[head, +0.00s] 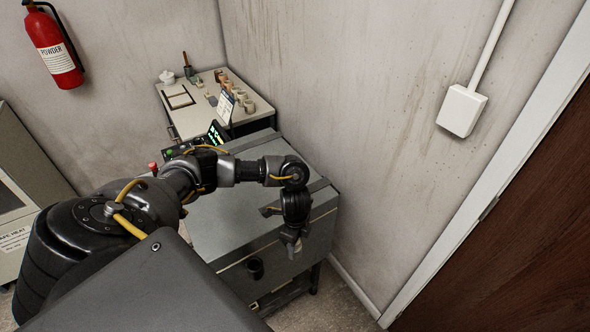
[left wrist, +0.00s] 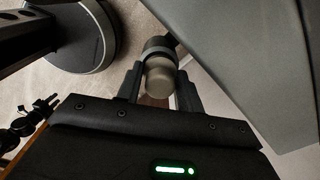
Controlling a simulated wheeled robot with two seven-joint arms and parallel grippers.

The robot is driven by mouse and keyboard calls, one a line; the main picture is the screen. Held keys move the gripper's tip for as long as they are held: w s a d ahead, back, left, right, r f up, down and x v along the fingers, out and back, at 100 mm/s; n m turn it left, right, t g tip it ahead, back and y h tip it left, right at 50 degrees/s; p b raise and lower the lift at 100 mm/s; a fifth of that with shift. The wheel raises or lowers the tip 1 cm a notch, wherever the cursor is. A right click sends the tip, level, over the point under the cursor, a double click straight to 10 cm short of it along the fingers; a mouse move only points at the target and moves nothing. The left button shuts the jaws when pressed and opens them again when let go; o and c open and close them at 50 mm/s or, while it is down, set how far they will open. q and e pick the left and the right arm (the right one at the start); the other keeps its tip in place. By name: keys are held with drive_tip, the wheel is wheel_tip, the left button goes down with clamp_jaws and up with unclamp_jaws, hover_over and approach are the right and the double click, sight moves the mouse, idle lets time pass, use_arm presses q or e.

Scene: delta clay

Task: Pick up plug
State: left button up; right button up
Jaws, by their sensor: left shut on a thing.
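The plug (left wrist: 159,77) shows in the left wrist view as a short beige-grey cylinder with a darker collar at its far end. My left gripper (left wrist: 161,72) is shut on it, one finger on each side. In the head view my left gripper (head: 291,242) points down just off the front edge of the grey bench (head: 225,225), and only a small pale part of the plug (head: 297,246) shows at the fingertips. The plug's far end is partly hidden.
A dark round fitting (head: 255,268) sticks out of the bench front. Behind the bench, a small table (head: 184,122) holds jars and papers. A green-lit display (head: 216,134) stands at the bench's back. A wall closes the right side; floor is free in front.

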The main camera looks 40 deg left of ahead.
use_arm(q)
drive_tip(key=shift+w+r, duration=0.1)
drive_tip(key=shift+r, duration=0.4)
drive_tip(key=s+d+r+p, duration=0.2)
drive_tip(key=s+r+p, duration=0.15)
drive_tip(key=r, duration=0.45)
drive_tip(key=s+d+r+n+p, duration=0.1)
drive_tip(key=s+d+p, duration=0.15)
drive_tip(key=s, duration=0.45)
drive_tip(key=s+d+r+p, duration=0.1)
drive_tip(key=s+d, duration=0.2)
drive_tip(key=s, duration=0.5)
drive_tip(key=w+a+f+n+p, duration=0.1)
drive_tip(key=w+a+n, duration=0.1)
drive_tip(key=a+n, duration=0.4)
drive_tip(key=w+a+f+n+p, duration=0.1)
drive_tip(key=w+a+n, duration=0.1)
drive_tip(key=a+n, duration=0.4)
drive_tip(key=shift+w+p, duration=0.3)
drive_tip(key=shift+w, duration=0.05)
drive_tip(key=shift+d, duration=0.1)
